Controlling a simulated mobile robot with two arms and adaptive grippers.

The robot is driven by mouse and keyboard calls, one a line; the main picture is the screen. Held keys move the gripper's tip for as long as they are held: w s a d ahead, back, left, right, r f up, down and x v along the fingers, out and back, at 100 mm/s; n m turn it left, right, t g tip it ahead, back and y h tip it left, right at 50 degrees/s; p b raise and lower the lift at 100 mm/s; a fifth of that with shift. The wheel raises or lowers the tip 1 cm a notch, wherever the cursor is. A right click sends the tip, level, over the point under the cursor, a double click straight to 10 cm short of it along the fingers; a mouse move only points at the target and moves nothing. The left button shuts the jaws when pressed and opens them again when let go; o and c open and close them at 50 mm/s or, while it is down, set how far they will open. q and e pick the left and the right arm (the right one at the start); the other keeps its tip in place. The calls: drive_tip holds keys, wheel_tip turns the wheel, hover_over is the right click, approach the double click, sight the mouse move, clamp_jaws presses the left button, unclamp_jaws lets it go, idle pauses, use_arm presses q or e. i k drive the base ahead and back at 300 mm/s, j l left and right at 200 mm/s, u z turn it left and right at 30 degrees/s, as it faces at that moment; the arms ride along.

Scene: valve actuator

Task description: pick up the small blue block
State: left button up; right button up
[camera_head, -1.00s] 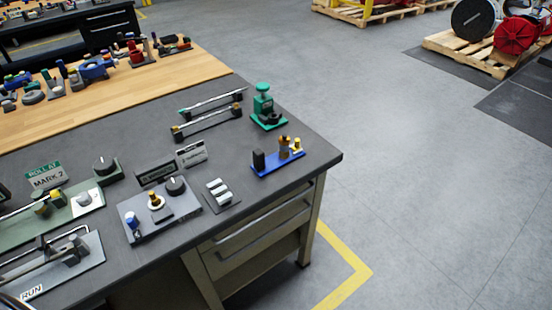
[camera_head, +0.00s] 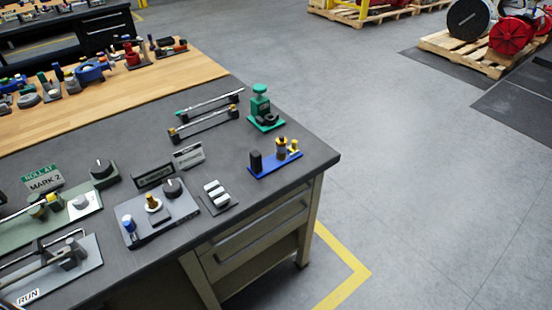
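I cannot single out a loose small blue block. A low blue base (camera_head: 275,164) lies near the bench's right corner and carries a black block (camera_head: 256,161), a brass-topped post (camera_head: 281,147) and a small yellow part (camera_head: 294,146). A small blue piece with a pale top (camera_head: 128,224) stands on the left end of a grey control plate (camera_head: 160,223). Neither of my grippers can be made out in the head view.
The dark bench top (camera_head: 105,144) also holds a green fixture (camera_head: 263,108), bar handles (camera_head: 204,123), a plate with white keys (camera_head: 216,194) and a "RUN" fixture (camera_head: 50,272). A wooden bench section (camera_head: 170,85) lies behind. Open grey floor (camera_head: 430,190) is at right.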

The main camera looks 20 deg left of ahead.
sight(260, 168)
drive_tip(key=i+l+u, duration=0.1)
drive_tip(key=u, duration=0.3)
drive_tip(key=l+u, duration=0.1)
drive_tip(key=u, duration=0.3)
drive_tip(key=i+l+u, duration=0.1)
drive_tip(key=u, duration=0.3)
drive_tip(key=i+l+u, duration=0.2)
drive_tip(key=l, duration=0.45)
drive_tip(key=l+u, duration=0.15)
drive_tip(key=l, duration=0.5)
drive_tip(key=i+l+u, duration=0.2)
drive_tip(key=l, duration=0.5)
drive_tip(key=k, duration=0.1)
